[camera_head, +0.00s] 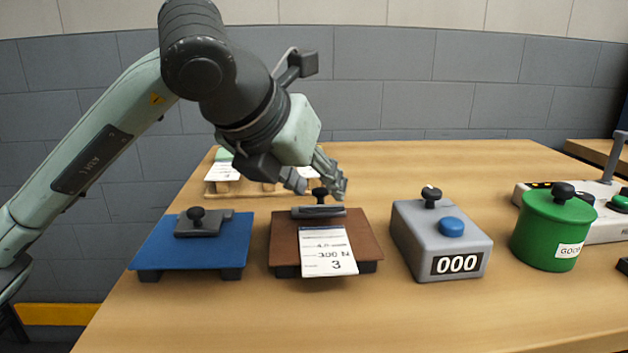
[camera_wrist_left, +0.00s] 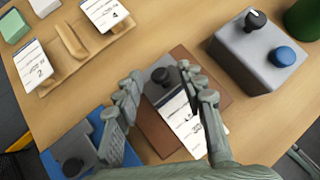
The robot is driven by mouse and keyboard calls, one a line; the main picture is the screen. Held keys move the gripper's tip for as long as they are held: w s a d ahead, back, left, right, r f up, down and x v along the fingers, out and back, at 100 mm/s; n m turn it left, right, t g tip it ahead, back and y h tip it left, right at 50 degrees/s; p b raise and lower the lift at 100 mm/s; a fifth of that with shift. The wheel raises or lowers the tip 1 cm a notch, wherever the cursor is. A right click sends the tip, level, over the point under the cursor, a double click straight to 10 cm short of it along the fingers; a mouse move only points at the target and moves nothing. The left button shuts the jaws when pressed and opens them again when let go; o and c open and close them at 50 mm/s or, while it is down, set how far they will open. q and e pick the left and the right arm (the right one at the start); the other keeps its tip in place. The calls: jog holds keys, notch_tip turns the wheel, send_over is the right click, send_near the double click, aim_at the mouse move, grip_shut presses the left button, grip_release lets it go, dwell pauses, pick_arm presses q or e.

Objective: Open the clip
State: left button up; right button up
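A brown clipboard (camera_head: 285,240) lies on the table with a grey metal clip (camera_head: 318,212) at its far edge. The clip carries a black knob (camera_head: 320,193). A white card (camera_head: 328,252) marked 3 lies on the board, its upper end at the clip. My left gripper (camera_head: 318,180) is above and just behind the knob with its fingers apart. In the left wrist view the open left gripper (camera_wrist_left: 164,82) has the knob (camera_wrist_left: 160,76) between its fingertips, with nothing clearly gripped. Whether a finger touches the knob cannot be told. My right gripper is not in view.
A blue clipboard (camera_head: 160,250) with its own knobbed clip stands left. A grey counter box (camera_head: 420,235) reading 000 and a green lidded pot (camera_head: 545,235) stand right. A wooden card rack (camera_head: 225,187) is behind the gripper. The front of the table is clear.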

pick_arm(q)
jog(key=shift+c, duration=0.5)
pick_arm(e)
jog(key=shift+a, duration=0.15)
pick_arm(q)
grip_shut()
jog(key=shift+w+r, duration=0.15)
jog(key=w+g+p, duration=0.1)
jog(key=g+p, duration=0.2)
jog(key=shift+w+r+n, duration=0.35)
jog(key=shift+w+n, duration=0.05)
jog(key=shift+w+f+g, duration=0.1)
jog(key=shift+f+g, duration=0.05)
jog(key=shift+g, duration=0.35)
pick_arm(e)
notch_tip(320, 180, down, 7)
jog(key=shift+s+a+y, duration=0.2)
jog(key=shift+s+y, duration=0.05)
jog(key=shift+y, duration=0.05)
pick_arm(q)
jog(key=shift+o, duration=0.5)
grip_release()
